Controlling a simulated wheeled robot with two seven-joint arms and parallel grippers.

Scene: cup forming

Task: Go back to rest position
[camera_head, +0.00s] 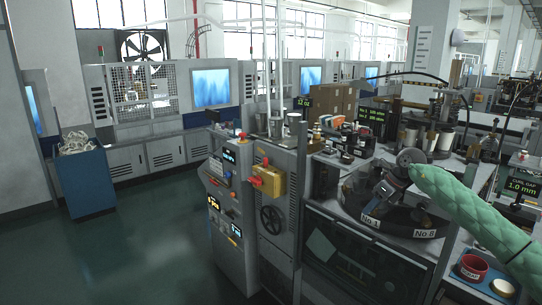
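My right arm, in a green quilted sleeve, comes in from the right edge. Its gripper (382,190) is over the dark round turntable (398,222), pointing down and to the left. The fingers are small and dark against the turntable, so I cannot tell whether they are open or shut, or whether they hold anything. My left gripper is not in view.
A control cabinet (233,210) and brown cartons (334,100) stand left of and behind the turntable. A blue bin (85,183) is far left. The green floor (140,255) is open.

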